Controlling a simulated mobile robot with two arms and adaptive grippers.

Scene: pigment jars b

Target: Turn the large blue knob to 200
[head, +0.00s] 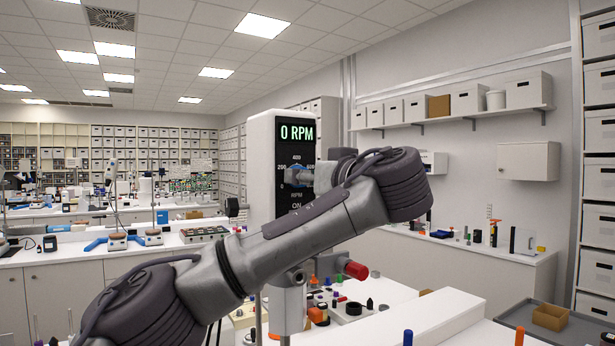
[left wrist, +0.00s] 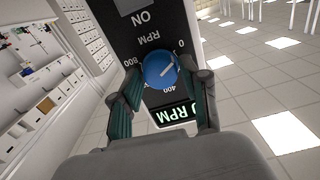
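The blue knob (left wrist: 158,70) sits on the dark front panel (left wrist: 158,28) of a white stirrer head (head: 261,165). In the left wrist view the panel appears upside down, and the knob's white pointer line aims toward the 0 mark. The display (head: 297,132) reads 0 RPM. My left gripper (left wrist: 162,72) is at the knob, one finger on each side. The fingers are spread, with slight gaps apparent; contact is unclear. My right gripper is not in view.
Below the stirrer, a bench (head: 440,310) holds several small jars and stoppers. A red-ended clamp knob (head: 355,270) sticks out from the stand. A grey tray with a cardboard box (head: 549,317) lies at the right. Back benches and shelves are farther off.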

